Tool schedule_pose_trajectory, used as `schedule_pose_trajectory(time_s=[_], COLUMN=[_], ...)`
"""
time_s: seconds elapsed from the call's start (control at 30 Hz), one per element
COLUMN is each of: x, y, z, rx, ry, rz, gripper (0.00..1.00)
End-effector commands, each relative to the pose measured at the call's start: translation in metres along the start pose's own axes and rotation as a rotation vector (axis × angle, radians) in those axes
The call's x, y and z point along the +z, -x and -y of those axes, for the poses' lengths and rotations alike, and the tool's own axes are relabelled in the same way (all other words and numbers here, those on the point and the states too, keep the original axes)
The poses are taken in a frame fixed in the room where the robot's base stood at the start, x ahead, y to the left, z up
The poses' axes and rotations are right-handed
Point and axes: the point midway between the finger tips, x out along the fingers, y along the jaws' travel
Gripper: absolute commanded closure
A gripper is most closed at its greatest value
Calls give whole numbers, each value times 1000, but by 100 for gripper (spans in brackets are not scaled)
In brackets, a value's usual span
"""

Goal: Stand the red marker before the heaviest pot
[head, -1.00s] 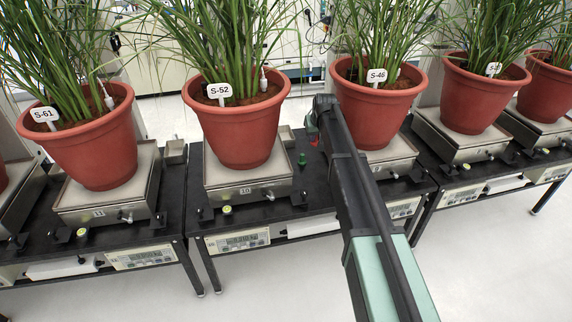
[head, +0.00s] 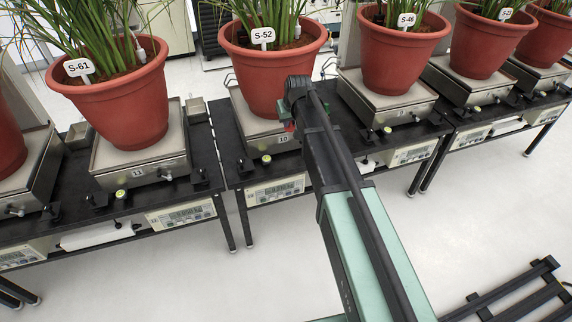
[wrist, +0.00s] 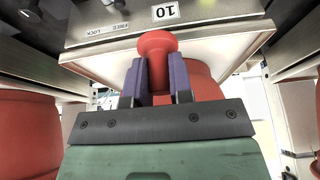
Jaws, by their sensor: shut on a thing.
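My gripper (wrist: 157,85) is shut on the red marker (wrist: 157,42), whose round head shows above the purple finger pads in the wrist view. The lower part of the marker is hidden by the fingers. In the head view my gripper (head: 290,124) is in front of the right part of scale 10 (head: 262,132), and only a bit of red shows there. Pot S-52 (head: 265,80) stands on scale 10, pot S-61 (head: 112,105) on scale 11 (head: 150,168), and pot S-46 (head: 400,60) on the scale to the right. The display digits are too small to read.
More potted plants on scales stand at both sides, such as the pot at right (head: 482,42). The black benches (head: 212,170) carry displays (head: 186,215) (head: 277,190) along their front edges. A dark slatted frame (head: 515,290) lies low at the bottom right. The floor between is clear.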

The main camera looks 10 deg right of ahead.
Motion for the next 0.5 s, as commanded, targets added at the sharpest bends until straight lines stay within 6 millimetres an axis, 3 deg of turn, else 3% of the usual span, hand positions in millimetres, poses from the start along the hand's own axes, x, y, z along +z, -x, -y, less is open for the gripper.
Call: schedule_pose_trajectory(time_s=[0.03, 0.23, 0.33, 0.5], x=[14, 39, 47, 47], y=[-33, -95, -114, -114], z=[0, 0, 0, 0], rx=[0, 0, 0, 0], ry=[0, 0, 0, 0], rz=[0, 0, 0, 0], gripper=[100, 100, 100, 100])
